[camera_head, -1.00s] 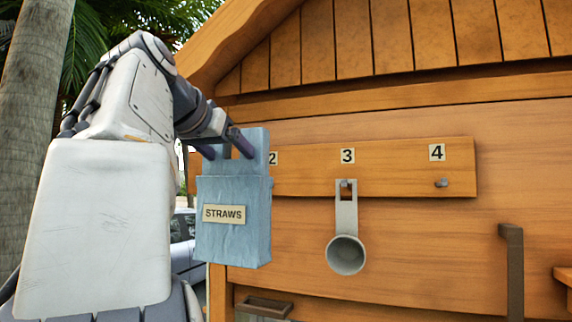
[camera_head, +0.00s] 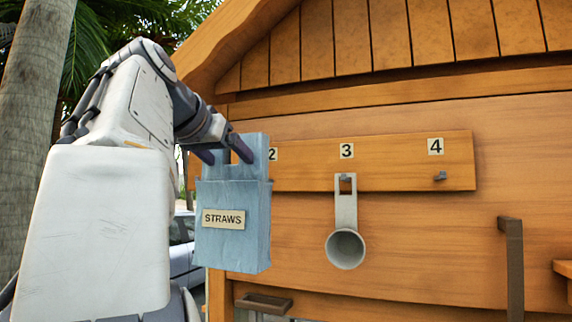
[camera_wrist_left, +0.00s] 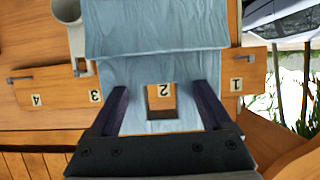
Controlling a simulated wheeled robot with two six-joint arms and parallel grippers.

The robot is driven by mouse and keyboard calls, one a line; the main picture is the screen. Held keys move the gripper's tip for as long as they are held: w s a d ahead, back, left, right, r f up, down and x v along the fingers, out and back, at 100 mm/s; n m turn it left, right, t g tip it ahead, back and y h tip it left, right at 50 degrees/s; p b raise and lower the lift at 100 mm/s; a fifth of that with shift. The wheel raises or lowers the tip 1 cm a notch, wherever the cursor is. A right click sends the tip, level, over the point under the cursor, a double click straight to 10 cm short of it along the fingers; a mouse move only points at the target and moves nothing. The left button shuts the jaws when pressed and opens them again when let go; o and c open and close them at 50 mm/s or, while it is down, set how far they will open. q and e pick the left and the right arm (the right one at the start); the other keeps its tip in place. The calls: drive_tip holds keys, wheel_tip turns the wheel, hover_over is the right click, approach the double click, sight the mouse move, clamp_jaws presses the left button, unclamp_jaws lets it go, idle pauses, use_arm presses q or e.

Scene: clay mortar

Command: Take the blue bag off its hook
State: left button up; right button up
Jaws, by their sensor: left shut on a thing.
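The blue bag (camera_head: 232,245) with a STRAWS label hangs upright from my left gripper (camera_head: 225,155), in front of the wall rail (camera_head: 400,163). In the left wrist view the blue bag (camera_wrist_left: 155,42) fills the upper middle, and the fingers of my left gripper (camera_wrist_left: 160,105) are shut on its top strip. The number 2 on the rail shows through the opening in that strip. Hook 2 itself is hidden, so I cannot tell whether the bag touches it. My right gripper is not in view.
A grey scoop (camera_head: 346,247) hangs from hook 3 to the right of the bag. Hook 4 (camera_head: 440,176) is empty. A dark upright handle (camera_head: 512,265) stands out at the right, and a dark bracket (camera_head: 264,304) is below the bag.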

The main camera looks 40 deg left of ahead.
sight(226, 181)
use_arm(q)
drive_tip(key=shift+f+b, duration=1.9)
drive_tip(key=shift+f, duration=0.15)
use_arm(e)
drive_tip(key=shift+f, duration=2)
use_arm(q)
drive_tip(key=shift+s, duration=0.1)
drive_tip(key=shift+s+d+b, duration=0.15)
drive_tip(key=shift+s+d, duration=0.1)
drive_tip(key=shift+s, duration=0.75)
drive_tip(key=shift+s+d+b, duration=0.15)
drive_tip(key=shift+s+d, duration=0.05)
drive_tip(key=shift+s, duration=0.85)
drive_tip(key=shift+s+d+b, duration=0.15)
drive_tip(key=shift+s+d, duration=0.1)
drive_tip(key=shift+s, duration=0.75)
drive_tip(key=shift+s+d, duration=0.25)
drive_tip(key=shift+s, duration=0.6)
drive_tip(key=shift+s+d, duration=0.25)
drive_tip(key=shift+s, duration=0.6)
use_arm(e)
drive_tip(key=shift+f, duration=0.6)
